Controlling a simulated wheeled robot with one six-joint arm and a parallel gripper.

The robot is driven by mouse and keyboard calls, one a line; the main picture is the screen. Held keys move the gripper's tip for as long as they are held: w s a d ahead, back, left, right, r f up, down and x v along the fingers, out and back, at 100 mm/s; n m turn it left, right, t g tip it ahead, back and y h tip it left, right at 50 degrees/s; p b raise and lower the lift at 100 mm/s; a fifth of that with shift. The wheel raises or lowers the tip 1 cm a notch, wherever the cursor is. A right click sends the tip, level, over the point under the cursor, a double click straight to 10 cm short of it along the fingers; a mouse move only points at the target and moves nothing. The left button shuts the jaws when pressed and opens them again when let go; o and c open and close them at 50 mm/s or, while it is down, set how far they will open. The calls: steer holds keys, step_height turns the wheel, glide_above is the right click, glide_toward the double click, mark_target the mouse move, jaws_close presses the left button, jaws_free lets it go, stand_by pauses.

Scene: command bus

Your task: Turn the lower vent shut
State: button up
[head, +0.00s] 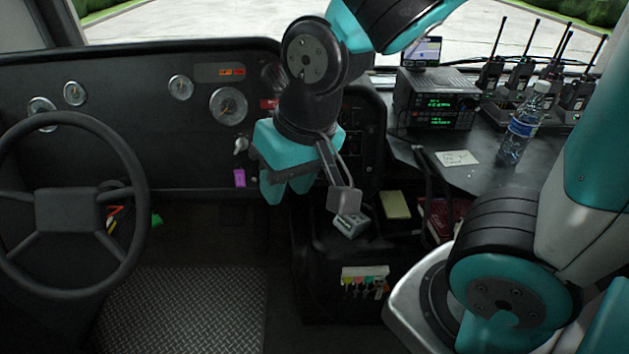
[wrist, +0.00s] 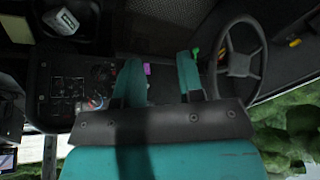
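A dark round vent (head: 272,77) shows at the right of the dashboard, partly covered by my arm. I cannot make out a lower vent in the head view; my arm and gripper cover the panel below. In the wrist view a dark round shape (wrist: 101,72) on the panel could be a vent, but it is too small and dim to tell. My gripper (head: 286,191) hangs in front of the dashboard's right part.
The steering wheel (head: 70,210) is at the left. A purple tag (head: 239,178) and a light knob (head: 240,146) are left of my gripper. At the right, the side desk holds radios (head: 436,98) and a water bottle (head: 523,128). The patterned floor (head: 185,310) is clear.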

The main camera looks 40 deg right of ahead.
steer(key=w+d+f+m+t+h+b, duration=0.25)
steer(key=w+d+f+m+b, duration=0.2)
steer(key=f, duration=0.35)
steer(key=w+d+f+m+t+h+b, duration=0.1)
steer(key=w+d+f+m+h+b, duration=0.25)
steer(key=f+b, duration=0.35)
steer(key=w+d+f+m+t+h+b, duration=0.2)
steer(key=w+d+f+b, duration=0.2)
steer(key=w+d, duration=0.3)
steer(key=w+d+f+m+t+h+b, duration=0.2)
steer(key=w+d+f, duration=0.5)
steer(key=w, duration=0.7)
steer(key=d+t+b, duration=0.1)
steer(key=b, duration=0.1)
steer(key=shift+b, duration=0.3)
steer(key=shift+f, duration=0.1)
steer(key=shift+s, duration=0.1)
jaws_close()
